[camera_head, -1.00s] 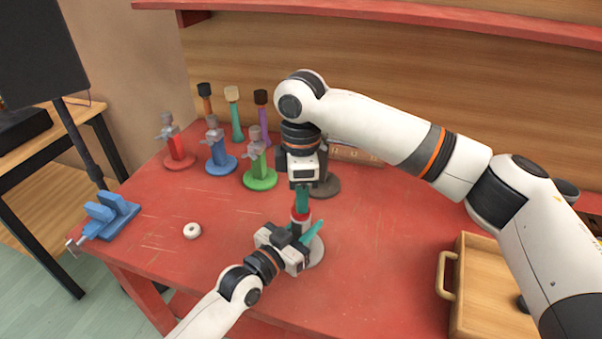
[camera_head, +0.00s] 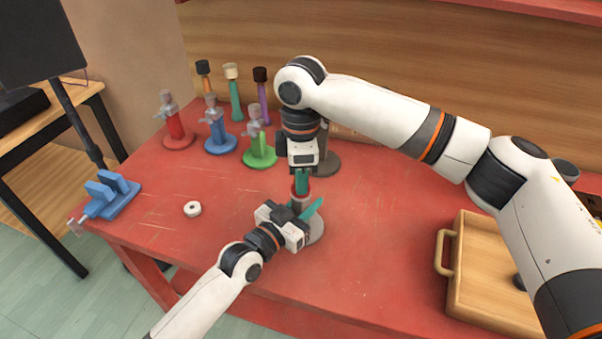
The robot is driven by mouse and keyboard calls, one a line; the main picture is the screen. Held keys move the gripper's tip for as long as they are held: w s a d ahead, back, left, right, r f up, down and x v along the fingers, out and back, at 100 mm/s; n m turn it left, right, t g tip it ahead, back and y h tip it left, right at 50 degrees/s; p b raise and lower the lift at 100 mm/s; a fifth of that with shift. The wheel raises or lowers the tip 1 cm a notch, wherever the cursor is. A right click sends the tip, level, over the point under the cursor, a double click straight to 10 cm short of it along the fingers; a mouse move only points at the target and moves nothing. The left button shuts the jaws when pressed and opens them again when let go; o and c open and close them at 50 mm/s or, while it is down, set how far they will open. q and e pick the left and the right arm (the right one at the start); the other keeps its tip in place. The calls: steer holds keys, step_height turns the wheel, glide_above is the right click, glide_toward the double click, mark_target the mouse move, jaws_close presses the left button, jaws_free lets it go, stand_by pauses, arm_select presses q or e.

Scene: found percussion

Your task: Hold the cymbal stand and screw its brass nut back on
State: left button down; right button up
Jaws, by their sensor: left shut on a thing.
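The cymbal stand has a round grey base (camera_head: 315,231) on the red table, and its short post is mostly hidden by my grippers. My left gripper (camera_head: 305,213), with teal fingers, comes in low from the left and is shut on the post just above the base. My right gripper (camera_head: 301,183) points straight down over the top of the post, its teal fingers close together. A red piece (camera_head: 299,190) shows at its fingertips. I cannot make out the brass nut, or whether the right fingers grip anything.
Red, blue and green stands (camera_head: 262,150) with grey tops stand behind left, with several coloured mallet-like pieces. A white ring (camera_head: 192,209) and a blue vise (camera_head: 110,196) lie at left. A wooden tray (camera_head: 450,285) is at right. The table front is clear.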

steer(key=o, duration=0.3)
steer(key=shift+r, duration=0.15)
step_height(320, 180, up, 12)
steer(key=shift+f, duration=0.15)
arm_select(q)
steer(key=c, duration=1.1)
jaws_free()
steer(key=shift+o, duration=0.2)
steer(key=v, duration=1.2)
steer(key=shift+b, duration=0.3)
arm_select(e)
steer(key=shift+f, duration=0.35)
